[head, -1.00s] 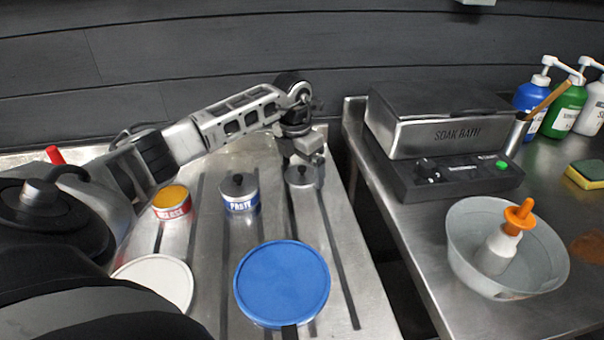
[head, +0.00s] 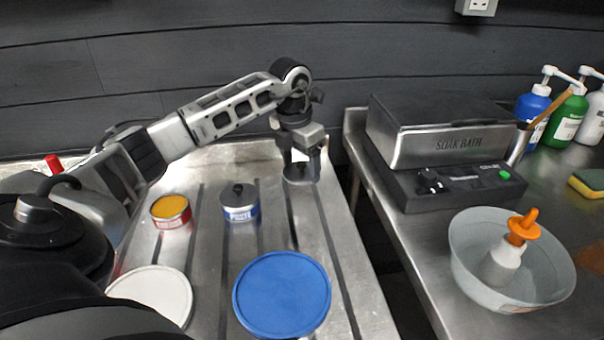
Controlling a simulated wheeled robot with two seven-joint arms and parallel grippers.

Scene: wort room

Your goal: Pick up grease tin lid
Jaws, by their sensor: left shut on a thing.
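My left gripper (head: 301,165) points down at the back right of the grooved metal drainer and is shut on the grease tin lid (head: 299,181), a small grey metal disc. The fingers hide the lid's top; I cannot tell whether the lid is clear of the surface. The open grease tin (head: 172,223), with a red and white label and yellow grease showing, stands to the left. My right gripper is not in view.
A paste tin (head: 240,214) with a dark knobbed lid stands between the grease tin and gripper. A blue round lid (head: 282,293) and a white one (head: 155,292) lie in front. The soak bath (head: 440,145) and a grey bowl (head: 470,265) stand on the right counter.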

